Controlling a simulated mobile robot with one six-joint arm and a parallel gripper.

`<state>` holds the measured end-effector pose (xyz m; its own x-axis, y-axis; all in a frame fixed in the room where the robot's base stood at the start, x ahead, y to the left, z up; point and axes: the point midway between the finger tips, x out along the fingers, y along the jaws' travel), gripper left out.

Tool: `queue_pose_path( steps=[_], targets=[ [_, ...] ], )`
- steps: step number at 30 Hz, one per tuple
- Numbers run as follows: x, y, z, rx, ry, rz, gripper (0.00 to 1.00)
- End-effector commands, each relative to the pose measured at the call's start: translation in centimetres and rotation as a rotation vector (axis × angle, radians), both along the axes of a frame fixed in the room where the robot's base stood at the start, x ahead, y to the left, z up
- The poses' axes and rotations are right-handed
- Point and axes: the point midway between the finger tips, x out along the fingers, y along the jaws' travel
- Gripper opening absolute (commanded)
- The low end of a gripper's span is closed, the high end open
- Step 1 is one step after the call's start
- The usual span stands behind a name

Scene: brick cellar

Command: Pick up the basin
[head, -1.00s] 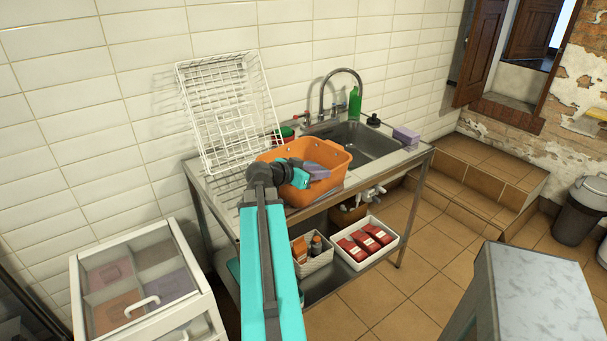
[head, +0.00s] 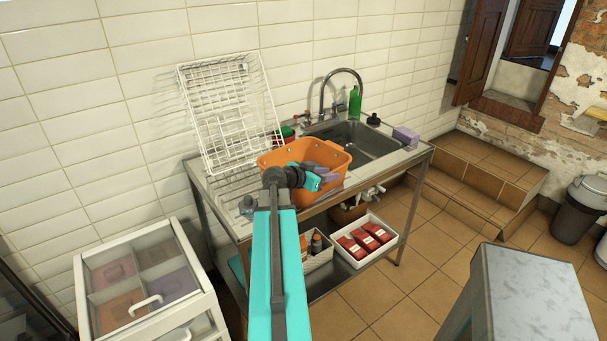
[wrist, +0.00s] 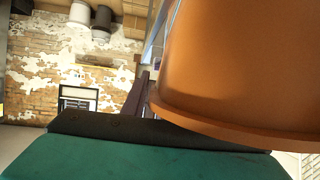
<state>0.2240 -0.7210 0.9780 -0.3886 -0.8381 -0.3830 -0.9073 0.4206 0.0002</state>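The orange basin (head: 278,160) sits upright on the steel sink unit, on the drainboard left of the sink bowl. It fills the right of the wrist view (wrist: 240,70), with its rim crossing close to my gripper. My gripper (head: 328,178) is at the basin's front right wall. Its dark purple fingers show beside the basin's rim in the wrist view (wrist: 138,98). The basin hides part of the fingers, and I cannot tell whether they are apart or closed on the rim.
A white wire rack (head: 228,115) leans on the wall behind the basin. The tap (head: 324,98), green bottle (head: 355,101) and purple block (head: 406,135) stand around the sink. A small grey item (head: 247,207) is on the front left edge. A grey-topped cabinet (head: 530,290) stands right.

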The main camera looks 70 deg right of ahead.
Motion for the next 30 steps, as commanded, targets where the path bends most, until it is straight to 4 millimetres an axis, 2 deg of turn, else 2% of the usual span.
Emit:
queue_pose_path(
  steps=[11,16,30],
  targets=[
    [-0.04,0.0,0.01,0.0,0.0,-0.001,0.27],
    [-0.05,0.0,0.02,0.0,0.0,-0.001,0.0],
    [-0.13,0.01,-0.02,0.001,0.003,-0.002,0.0]
  ],
)
